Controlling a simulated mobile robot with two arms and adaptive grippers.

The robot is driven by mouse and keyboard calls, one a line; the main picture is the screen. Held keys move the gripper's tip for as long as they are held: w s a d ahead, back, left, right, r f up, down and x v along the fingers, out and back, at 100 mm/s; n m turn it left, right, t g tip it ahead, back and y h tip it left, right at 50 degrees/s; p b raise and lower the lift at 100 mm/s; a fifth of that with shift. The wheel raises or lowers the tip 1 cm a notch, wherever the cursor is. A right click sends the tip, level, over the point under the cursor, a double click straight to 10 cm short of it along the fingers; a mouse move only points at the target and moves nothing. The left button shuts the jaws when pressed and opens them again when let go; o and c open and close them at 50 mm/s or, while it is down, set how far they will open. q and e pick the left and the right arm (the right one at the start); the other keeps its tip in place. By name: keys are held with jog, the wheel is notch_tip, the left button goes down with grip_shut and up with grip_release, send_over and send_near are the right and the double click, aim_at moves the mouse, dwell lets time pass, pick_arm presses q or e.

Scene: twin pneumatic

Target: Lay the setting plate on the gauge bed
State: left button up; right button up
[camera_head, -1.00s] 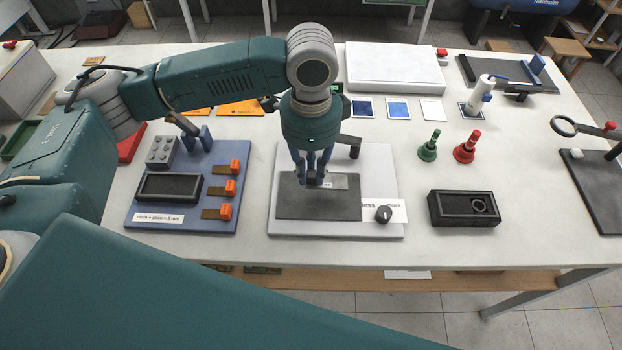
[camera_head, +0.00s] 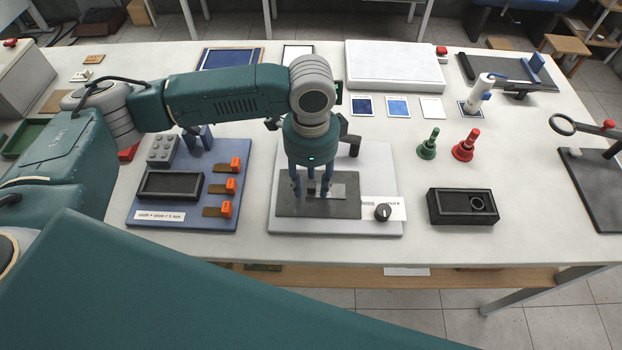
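The gauge bed (camera_head: 288,207) is a dark grey slab on a pale grey base plate in the middle of the table. A small lighter grey plate, which looks like the setting plate (camera_head: 345,191), lies on the bed, partly hidden by my fingers. My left gripper (camera_head: 311,194) points straight down over the bed, with its blue fingers spread apart around the left part of the plate. It looks open; whether a fingertip touches the plate I cannot tell. My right gripper is out of view.
A knob (camera_head: 383,212) sits at the base's right corner, and a dark post (camera_head: 350,142) stands behind the bed. A blue board (camera_head: 143,200) with orange-tipped pieces lies to the left. A black box (camera_head: 462,207) and green and red handled tools (camera_head: 466,146) stand to the right.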

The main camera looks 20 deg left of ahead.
aim_at(311, 184)
pick_arm(q)
jog(key=shift+r, duration=0.1)
jog(key=shift+r, duration=0.25)
notch_tip(311, 184, up, 12)
jog(key=b, duration=0.2)
jog(key=shift+f, duration=0.15)
dwell(0.4)
